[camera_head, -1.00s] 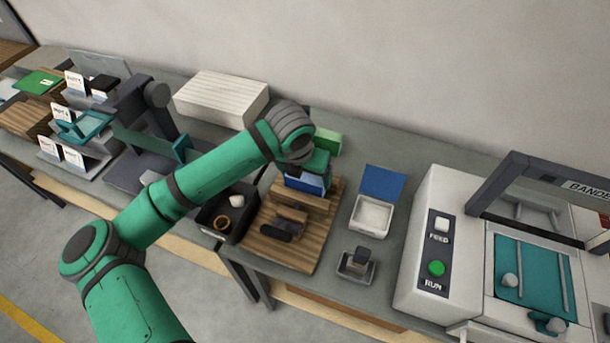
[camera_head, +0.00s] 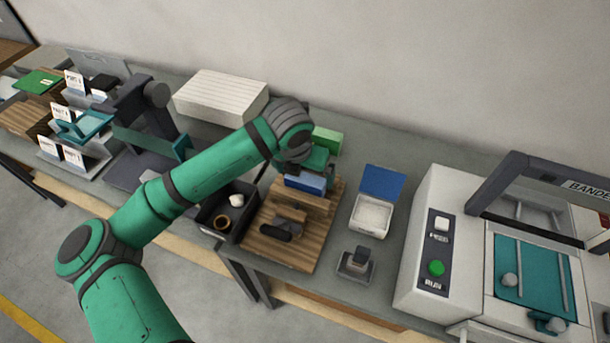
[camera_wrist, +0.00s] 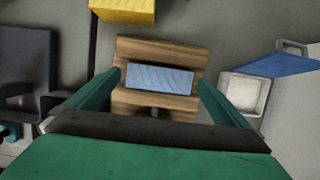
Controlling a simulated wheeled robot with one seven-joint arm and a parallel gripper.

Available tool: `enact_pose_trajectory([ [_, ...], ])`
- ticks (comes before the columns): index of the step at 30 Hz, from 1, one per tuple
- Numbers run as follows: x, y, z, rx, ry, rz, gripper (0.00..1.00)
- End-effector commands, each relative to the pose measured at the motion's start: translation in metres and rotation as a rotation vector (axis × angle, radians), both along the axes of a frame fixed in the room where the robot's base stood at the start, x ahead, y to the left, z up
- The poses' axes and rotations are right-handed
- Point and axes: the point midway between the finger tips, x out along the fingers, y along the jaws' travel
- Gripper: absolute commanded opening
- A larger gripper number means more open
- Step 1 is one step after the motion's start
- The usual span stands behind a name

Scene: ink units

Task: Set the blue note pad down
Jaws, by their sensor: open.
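The blue note pad (camera_head: 306,183) lies on the slatted wooden board (camera_head: 277,254), toward its back end. In the wrist view the pad (camera_wrist: 159,79) is flat and lies roughly square across the board (camera_wrist: 174,53). My gripper (camera_wrist: 159,84) is open, with one finger to each side of the pad and visible gaps between them. In the head view my gripper (camera_head: 311,168) is above and behind the pad and hides part of it. Whether the fingertips are above the pad or level with it is hard to tell.
A dark stand (camera_head: 279,230) occupies the board's front half. A black bin (camera_head: 210,222) is to its left, a white box with an open blue lid (camera_head: 371,216) to its right. A green block (camera_head: 327,139) is behind. A yellow block (camera_wrist: 123,9) shows in the wrist view.

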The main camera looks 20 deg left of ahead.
Motion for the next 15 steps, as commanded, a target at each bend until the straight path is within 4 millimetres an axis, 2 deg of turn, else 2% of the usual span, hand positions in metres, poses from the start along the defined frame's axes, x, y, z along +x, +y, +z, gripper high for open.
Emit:
enact_pose_trajectory([
  [9,-0.018,0.001,0.062,0.001,-0.003,-0.001,1.0],
  [15,-0.027,0.001,0.088,0.001,-0.002,-0.002,1.0],
])
